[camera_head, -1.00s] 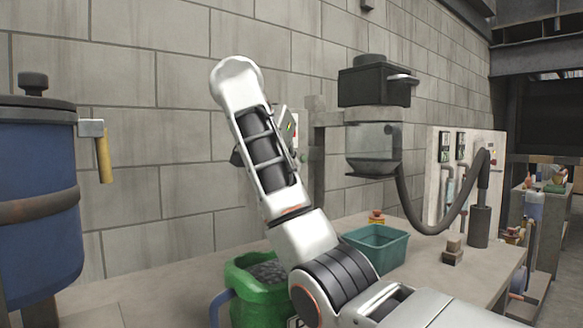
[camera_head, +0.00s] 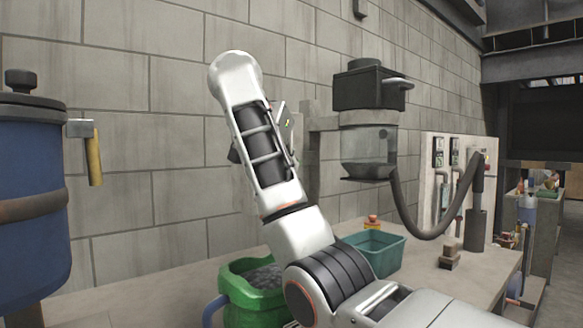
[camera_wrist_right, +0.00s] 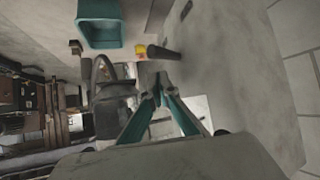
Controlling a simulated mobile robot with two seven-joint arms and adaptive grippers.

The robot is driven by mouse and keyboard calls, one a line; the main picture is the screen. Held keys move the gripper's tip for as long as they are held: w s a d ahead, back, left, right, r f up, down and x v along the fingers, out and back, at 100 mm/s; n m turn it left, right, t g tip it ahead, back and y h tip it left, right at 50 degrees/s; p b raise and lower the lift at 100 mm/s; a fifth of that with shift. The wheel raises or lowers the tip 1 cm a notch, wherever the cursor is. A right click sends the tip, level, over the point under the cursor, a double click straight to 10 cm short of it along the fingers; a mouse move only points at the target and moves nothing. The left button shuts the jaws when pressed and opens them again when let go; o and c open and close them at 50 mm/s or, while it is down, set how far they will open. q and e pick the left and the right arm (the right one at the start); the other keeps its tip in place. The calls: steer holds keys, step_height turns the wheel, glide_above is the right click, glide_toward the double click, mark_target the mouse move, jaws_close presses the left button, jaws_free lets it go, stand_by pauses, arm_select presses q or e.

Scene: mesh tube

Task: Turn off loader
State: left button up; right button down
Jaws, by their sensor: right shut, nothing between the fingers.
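The loader (camera_head: 368,90) is a dark box with a side handle above a clear hopper, on a grey bracket at the wall, with a dark hose from its lower part. A small control box (camera_head: 288,128) with a green spot is on the wall, mostly hidden behind my right arm; I cannot read its switches. My right arm stands up in the middle of the head view, and its gripper is hidden there. In the right wrist view my right gripper (camera_wrist_right: 160,88) has its teal fingers together at the tips, empty. My left gripper is not in view.
A blue barrel (camera_head: 30,200) stands at left. A panel with hoses (camera_head: 437,170) is at right.

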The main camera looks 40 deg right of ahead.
steer(key=v, duration=0.6)
steer(key=shift+a+f, duration=0.35)
steer(key=shift+f, duration=0.1)
steer(key=shift+w, duration=0.1)
